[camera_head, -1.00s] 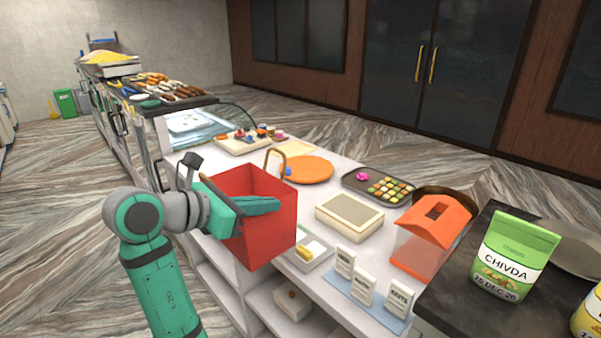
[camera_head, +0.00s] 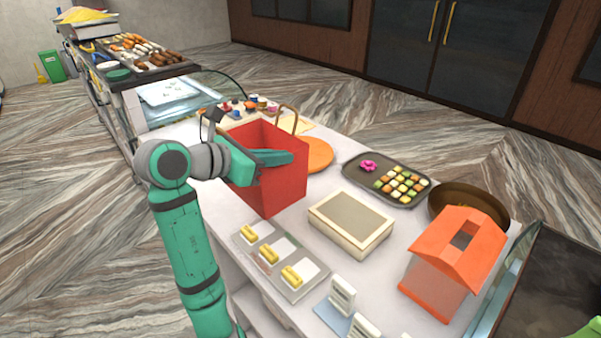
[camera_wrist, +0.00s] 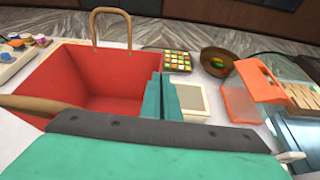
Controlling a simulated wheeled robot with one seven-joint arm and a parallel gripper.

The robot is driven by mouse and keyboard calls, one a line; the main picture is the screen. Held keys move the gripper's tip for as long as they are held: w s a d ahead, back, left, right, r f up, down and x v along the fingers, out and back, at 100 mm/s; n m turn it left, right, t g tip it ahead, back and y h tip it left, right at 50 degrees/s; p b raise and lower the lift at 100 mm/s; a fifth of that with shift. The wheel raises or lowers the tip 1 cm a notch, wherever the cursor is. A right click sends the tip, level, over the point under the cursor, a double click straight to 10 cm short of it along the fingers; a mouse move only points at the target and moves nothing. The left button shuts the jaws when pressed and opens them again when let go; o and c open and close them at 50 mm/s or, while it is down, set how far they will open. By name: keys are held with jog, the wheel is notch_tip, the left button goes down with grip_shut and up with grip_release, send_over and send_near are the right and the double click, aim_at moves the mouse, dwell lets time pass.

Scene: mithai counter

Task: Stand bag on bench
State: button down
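The red bag (camera_head: 275,188) is upright with its open top facing up, over the white bench (camera_head: 215,208) behind the small-packet tray. I cannot tell whether its base touches the surface. A tan handle (camera_head: 288,112) stands up at its far side; the wrist view shows the bag's red inside (camera_wrist: 85,85), which looks empty, and the other handle lying toward me. My gripper (camera_head: 285,158) reaches across the bag's near side. In the wrist view its teal fingers (camera_wrist: 161,100) are close together at the bag's right wall, which they appear to pinch.
A cream box (camera_head: 350,222), a tray of yellow packets (camera_head: 298,292) and white cards (camera_head: 342,297) stand close to the bag. Behind are an orange round board (camera_head: 318,153) and a sweets tray (camera_head: 365,182). An orange-roofed box (camera_head: 440,275) and brown bowl (camera_head: 450,192) are right.

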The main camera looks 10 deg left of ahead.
aim_at(303, 166)
jog(key=w+d+f, duration=0.1)
jog(key=w+f, duration=0.1)
jog(key=w+d+f, duration=0.1)
jog(key=w+f, duration=0.1)
jog(key=w, duration=0.1)
jog(key=w+d+f, duration=0.2)
jog(key=f, duration=0.1)
jog(key=shift+w, duration=0.2)
jog(key=shift+w+f, duration=0.25)
jog(key=shift+f, duration=0.05)
jog(key=shift+w+d+f, duration=0.1)
jog(key=shift+w+f, duration=0.05)
jog(key=shift+f, duration=0.75)
jog(key=shift+w+f, duration=0.1)
jog(key=shift+f, duration=0.9)
jog(key=c, duration=2)
grip_release()
